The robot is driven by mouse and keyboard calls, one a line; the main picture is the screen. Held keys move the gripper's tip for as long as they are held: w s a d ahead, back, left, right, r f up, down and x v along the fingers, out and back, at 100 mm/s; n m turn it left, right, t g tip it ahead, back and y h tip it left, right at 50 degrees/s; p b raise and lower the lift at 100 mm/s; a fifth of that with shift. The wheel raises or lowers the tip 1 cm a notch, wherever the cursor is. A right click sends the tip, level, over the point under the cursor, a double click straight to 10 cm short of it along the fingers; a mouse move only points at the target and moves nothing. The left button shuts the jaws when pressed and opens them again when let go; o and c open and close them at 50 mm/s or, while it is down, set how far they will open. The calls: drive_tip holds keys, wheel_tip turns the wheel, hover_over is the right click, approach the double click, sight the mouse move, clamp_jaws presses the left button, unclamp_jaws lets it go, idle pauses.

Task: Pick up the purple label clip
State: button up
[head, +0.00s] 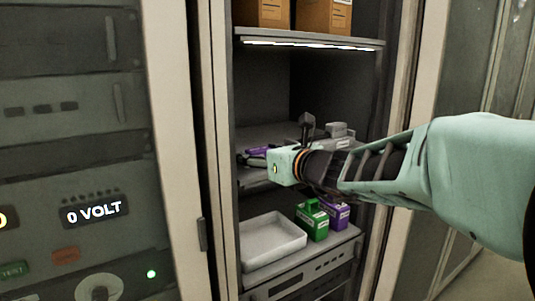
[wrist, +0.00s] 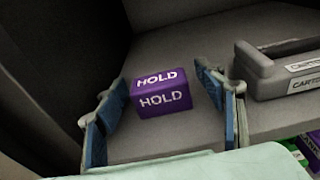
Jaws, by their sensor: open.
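The purple label clip (wrist: 160,92) is a small purple block with white HOLD lettering on its top and front. It sits on the grey middle shelf (wrist: 200,40) in the wrist view. My gripper (wrist: 161,76) is open, with one blue-padded finger to the left of the clip and one to the right. Gaps show between the clip and both fingers. In the head view a purple piece (head: 258,151) shows on the middle shelf, partly hidden by my gripper.
A grey labelled holder (wrist: 275,72) stands close to the right finger. On the lower shelf are a white tray (head: 270,240), a green box (head: 312,222) and a purple box (head: 338,214). Cabinet walls flank the shelf; cardboard boxes (head: 325,15) stand above.

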drive_tip(key=shift+s+d+r, duration=0.1)
drive_tip(key=shift+s, duration=0.05)
drive_tip(key=shift+c, duration=1.1)
drive_tip(key=c, duration=0.8)
